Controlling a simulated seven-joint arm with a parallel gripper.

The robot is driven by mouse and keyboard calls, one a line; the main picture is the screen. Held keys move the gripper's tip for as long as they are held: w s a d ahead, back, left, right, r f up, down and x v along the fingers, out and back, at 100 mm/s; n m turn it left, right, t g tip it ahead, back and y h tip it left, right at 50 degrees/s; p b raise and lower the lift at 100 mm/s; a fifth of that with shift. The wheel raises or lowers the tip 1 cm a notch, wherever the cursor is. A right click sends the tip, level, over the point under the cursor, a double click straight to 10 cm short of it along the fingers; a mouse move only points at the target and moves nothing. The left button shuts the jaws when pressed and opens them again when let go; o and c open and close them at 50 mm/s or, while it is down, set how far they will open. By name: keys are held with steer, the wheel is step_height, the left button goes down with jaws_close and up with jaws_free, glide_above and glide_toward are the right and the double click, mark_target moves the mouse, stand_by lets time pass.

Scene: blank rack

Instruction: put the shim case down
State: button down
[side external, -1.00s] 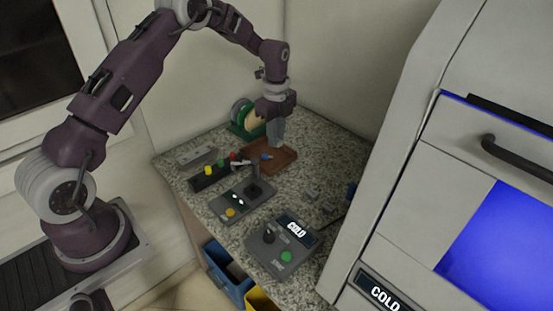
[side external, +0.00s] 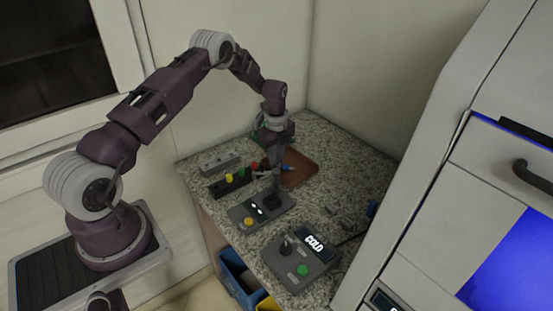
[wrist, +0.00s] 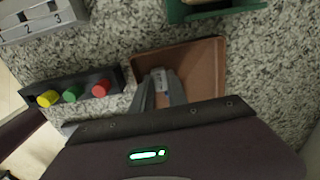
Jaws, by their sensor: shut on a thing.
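My gripper (wrist: 160,88) points down over the counter, its fingers closed together. In the wrist view a small pale grey piece with dark marks, seemingly the shim case (wrist: 159,80), shows between the fingertips; most of it is hidden by them. In the wrist view the brown tray (wrist: 208,60) lies behind the fingertips.
A black bar with yellow, green and red knobs (wrist: 72,92) lies left of the tray. A numbered grey block (wrist: 42,22) and a green stand (wrist: 212,8) are farther back. A COLD control box (side external: 300,262) stands at the front. Speckled counter (side external: 345,165) is bare right of the tray.

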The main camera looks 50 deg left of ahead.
steer(key=shift+f, duration=0.1)
steer(key=c, duration=1.6)
jaws_free()
